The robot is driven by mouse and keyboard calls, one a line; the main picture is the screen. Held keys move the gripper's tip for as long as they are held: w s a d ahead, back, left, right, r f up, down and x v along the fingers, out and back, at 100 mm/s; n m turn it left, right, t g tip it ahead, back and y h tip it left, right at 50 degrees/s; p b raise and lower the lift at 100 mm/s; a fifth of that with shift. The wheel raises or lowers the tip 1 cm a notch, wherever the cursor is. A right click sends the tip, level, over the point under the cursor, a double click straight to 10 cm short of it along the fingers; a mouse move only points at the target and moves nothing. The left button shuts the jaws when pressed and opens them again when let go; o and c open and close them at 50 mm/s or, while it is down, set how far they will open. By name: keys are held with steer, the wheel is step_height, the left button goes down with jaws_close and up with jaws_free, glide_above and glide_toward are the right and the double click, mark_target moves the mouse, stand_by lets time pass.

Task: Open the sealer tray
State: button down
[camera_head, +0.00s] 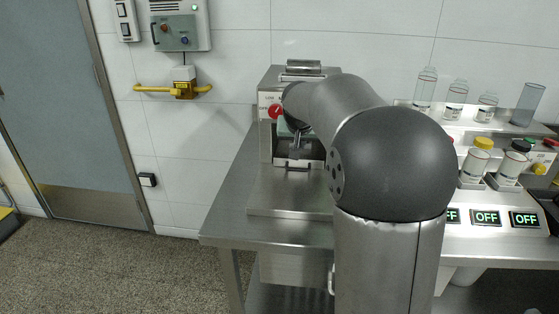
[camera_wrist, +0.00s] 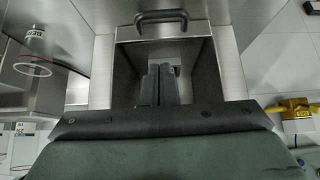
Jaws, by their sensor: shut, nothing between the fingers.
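The sealer (camera_head: 285,72) is a stainless steel machine at the left end of the steel bench, with a red knob (camera_head: 276,111) on its front. A dark bar handle (camera_head: 297,166) shows low on its front; it is also at the top of the wrist view (camera_wrist: 162,17). Below it in the wrist view, a grey recess opens between steel walls; I take this as the tray area (camera_wrist: 125,65). My gripper (camera_wrist: 160,82) has its fingers together, empty, over or in this recess, apart from the handle. In the head view my gripper (camera_head: 296,146) is just above the handle, and my arm hides the machine's right side.
A yellow wall fitting (camera_head: 183,89) and a control box (camera_head: 180,25) are at the left.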

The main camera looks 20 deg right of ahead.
steer(key=w, duration=0.1)
glide_toward(302, 153)
steer(key=f, duration=0.4)
steer(key=shift+s, duration=0.25)
